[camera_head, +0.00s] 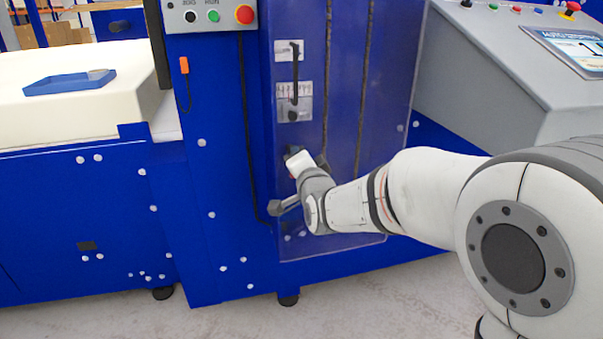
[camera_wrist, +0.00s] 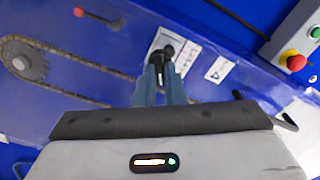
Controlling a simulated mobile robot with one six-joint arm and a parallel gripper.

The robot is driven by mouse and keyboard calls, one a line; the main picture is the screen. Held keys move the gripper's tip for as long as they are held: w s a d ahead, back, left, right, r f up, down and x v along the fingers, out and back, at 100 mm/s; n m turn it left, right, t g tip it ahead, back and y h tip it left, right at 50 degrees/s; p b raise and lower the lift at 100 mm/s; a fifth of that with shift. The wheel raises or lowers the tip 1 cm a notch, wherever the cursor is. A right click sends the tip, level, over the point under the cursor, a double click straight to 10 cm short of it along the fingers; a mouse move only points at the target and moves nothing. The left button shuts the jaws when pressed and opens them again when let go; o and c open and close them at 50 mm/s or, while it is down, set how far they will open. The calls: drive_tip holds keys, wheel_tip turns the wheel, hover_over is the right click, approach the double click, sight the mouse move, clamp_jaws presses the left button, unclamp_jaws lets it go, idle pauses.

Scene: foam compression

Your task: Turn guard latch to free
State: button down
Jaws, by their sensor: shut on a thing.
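The guard latch (camera_wrist: 168,49) shows in the wrist view as a small black knob or lever on a white plate fixed to the blue machine. My gripper (camera_wrist: 160,70) reaches it with both blue-grey fingers, shut on its near end. The fingers hide part of the latch, so its exact angle is hard to tell. In the head view my arm comes in from the right and my wrist (camera_head: 314,190) is against the lower left of the see-through guard panel (camera_head: 345,150).
A black lever (camera_head: 295,72) with a marked scale plate (camera_head: 294,90) is above my wrist. A button box with a red stop button (camera_head: 244,14) is higher up. A console (camera_head: 500,70) stands at right. A chain (camera_wrist: 70,65) runs behind the panel in the wrist view.

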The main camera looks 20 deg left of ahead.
drive_tip(key=m+b, duration=0.5)
drive_tip(key=b, duration=0.1)
drive_tip(key=shift+w+m, duration=0.1)
drive_tip(key=shift+m, duration=0.3)
drive_tip(key=shift+r, duration=0.1)
drive_tip(key=c, duration=1.5)
unclamp_jaws()
drive_tip(key=p+v, duration=0.1)
drive_tip(key=v, duration=0.6)
drive_tip(key=shift+s+d, duration=0.2)
drive_tip(key=shift+s, duration=0.15)
